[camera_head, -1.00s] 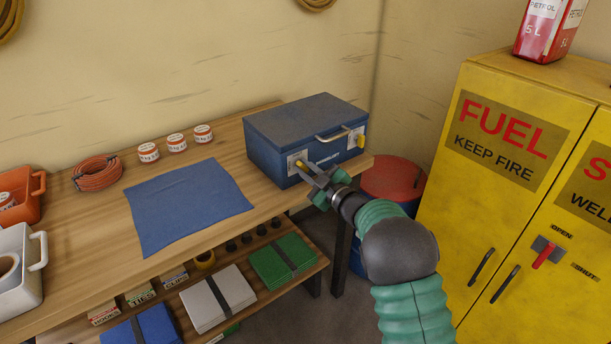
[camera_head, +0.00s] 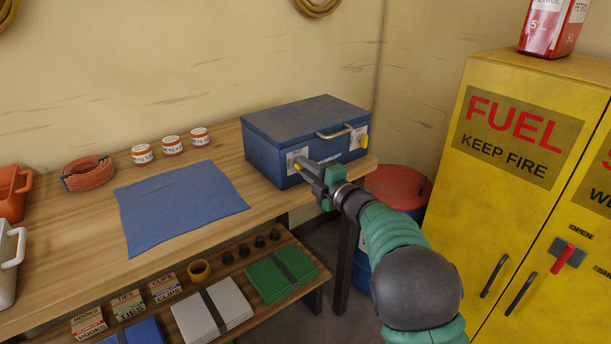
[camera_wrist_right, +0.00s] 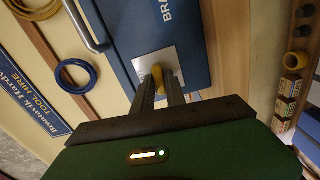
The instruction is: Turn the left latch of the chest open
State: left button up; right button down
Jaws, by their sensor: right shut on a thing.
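The blue chest (camera_head: 262,160) stands at the right end of the workbench with its lid down. Its left latch (camera_head: 297,167) is a yellow piece on a pale plate, partly hidden by my fingers. Its right latch (camera_head: 363,141) is also yellow and hangs near the right front corner. My right gripper (camera_head: 307,165) is shut on the left latch. In the right wrist view the yellow latch (camera_wrist_right: 165,76) sits between the two fingertips (camera_wrist_right: 160,82), in front of its plate. My left gripper is not in view.
A blue cloth (camera_head: 180,205) lies on the bench (camera_head: 85,240) left of the chest. A red-lidded drum (camera_head: 398,186) stands beside the bench, close to my right arm. A yellow fuel cabinet (camera_head: 440,210) stands to the right. Several items lie on the lower shelf.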

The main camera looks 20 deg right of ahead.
jog(key=shift+f+n+b, duration=0.35)
jog(key=shift+f+n, duration=0.05)
jog(key=shift+n, duration=0.1)
jog(key=shift+a, duration=0.1)
jog(key=c, duration=1.4)
grip_release()
jog(key=shift+c, duration=0.2)
jog(key=shift+r, duration=0.15)
jog(key=p+v, duration=0.1)
jog(key=v, duration=1.6)
jog(key=shift+w, duration=0.1)
